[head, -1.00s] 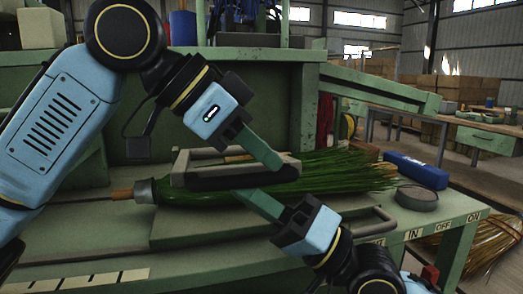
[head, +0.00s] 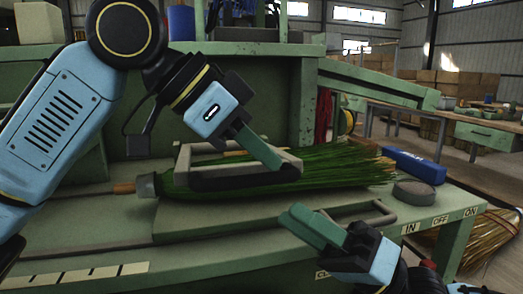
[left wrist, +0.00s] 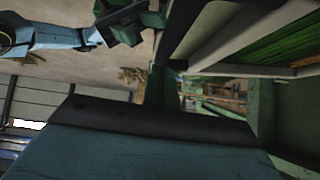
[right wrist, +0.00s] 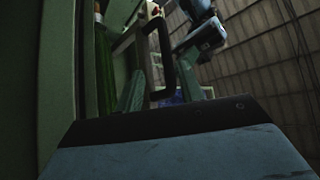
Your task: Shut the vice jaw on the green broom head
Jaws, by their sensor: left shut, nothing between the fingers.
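The green broom head (head: 335,172) lies on the green bench, its bristles fanning to the right. A metal collar (head: 146,186) and wooden handle end (head: 123,188) show at its left. The grey vice jaw (head: 225,184), a frame with a dark pad, lies across the broom head; whether it presses tight I cannot tell. My left gripper (head: 275,162) is shut and empty, its tips at the jaw's right end; contact is unclear. My right gripper (head: 290,218) hangs in front of the bench plate, apart from the jaw. Its finger gap is unclear.
A grey bar handle (head: 368,213) is on the bench plate right of my right gripper. A blue box (head: 414,166) and a round grey tin (head: 414,192) stand at the bench's right end. A green upright panel (head: 220,122) rises behind the broom.

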